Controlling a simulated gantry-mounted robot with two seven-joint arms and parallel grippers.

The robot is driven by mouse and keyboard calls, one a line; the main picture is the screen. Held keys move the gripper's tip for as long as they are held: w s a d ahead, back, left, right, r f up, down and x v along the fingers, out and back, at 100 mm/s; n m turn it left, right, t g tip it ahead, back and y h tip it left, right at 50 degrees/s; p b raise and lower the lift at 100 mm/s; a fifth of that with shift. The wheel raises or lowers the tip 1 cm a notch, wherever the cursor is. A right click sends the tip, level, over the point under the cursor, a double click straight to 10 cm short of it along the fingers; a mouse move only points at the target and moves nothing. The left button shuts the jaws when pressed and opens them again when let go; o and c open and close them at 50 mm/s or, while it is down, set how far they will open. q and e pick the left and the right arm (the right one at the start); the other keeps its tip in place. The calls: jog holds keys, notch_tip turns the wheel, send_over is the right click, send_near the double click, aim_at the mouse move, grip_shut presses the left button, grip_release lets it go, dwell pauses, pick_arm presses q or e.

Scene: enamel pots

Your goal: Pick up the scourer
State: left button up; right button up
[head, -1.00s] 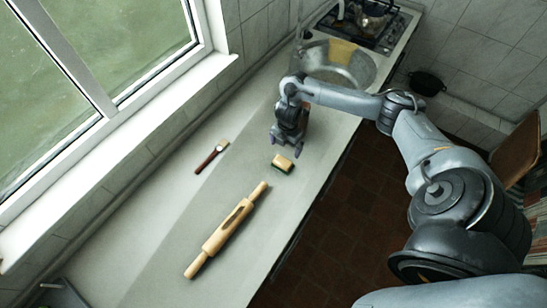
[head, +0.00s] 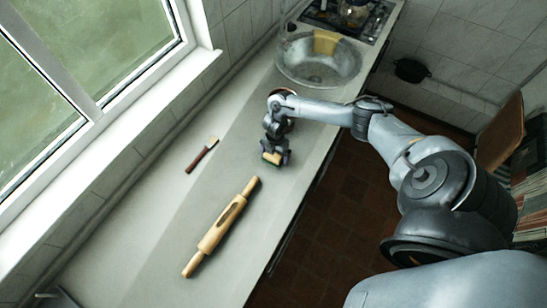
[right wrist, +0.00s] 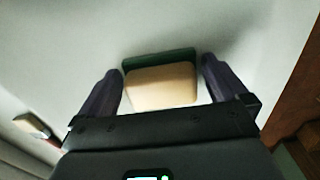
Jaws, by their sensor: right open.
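The scourer (head: 271,158) is a small block, yellowish on one side and dark green on the other, lying on the grey counter. In the right wrist view the scourer (right wrist: 160,84) sits between the two fingers, with a gap on each side. My right gripper (head: 273,157) is over the scourer in the head view, partly hiding it. In the right wrist view the right gripper (right wrist: 162,80) is open, its fingers on either side of the scourer. My left gripper is not in view.
A wooden rolling pin (head: 221,228) lies on the counter nearer the front. A brush with a dark handle (head: 202,155) lies to the left. A metal sink (head: 318,66) with a yellow cloth (head: 326,41) and a stove (head: 348,17) are at the back.

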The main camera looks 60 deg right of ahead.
jog(key=shift+f, duration=0.15)
jog(key=c, duration=0.8)
jog(key=shift+r, duration=0.95)
jog(key=r, duration=0.2)
jog(key=shift+s+r, duration=0.2)
jog(key=shift+r, duration=0.1)
jog(key=shift+s+d+r+p, duration=0.2)
jog(key=shift+s+r, duration=0.9)
jog(key=shift+s, duration=0.75)
jog(key=shift+s+d+r+p, duration=0.1)
jog(key=shift+s+d+r, duration=0.1)
jog(key=shift+s+r, duration=1.3)
jog(key=shift+s+d+r+p, duration=0.2)
jog(key=shift+s+r, duration=0.5)
jog(key=shift+s, duration=1.55)
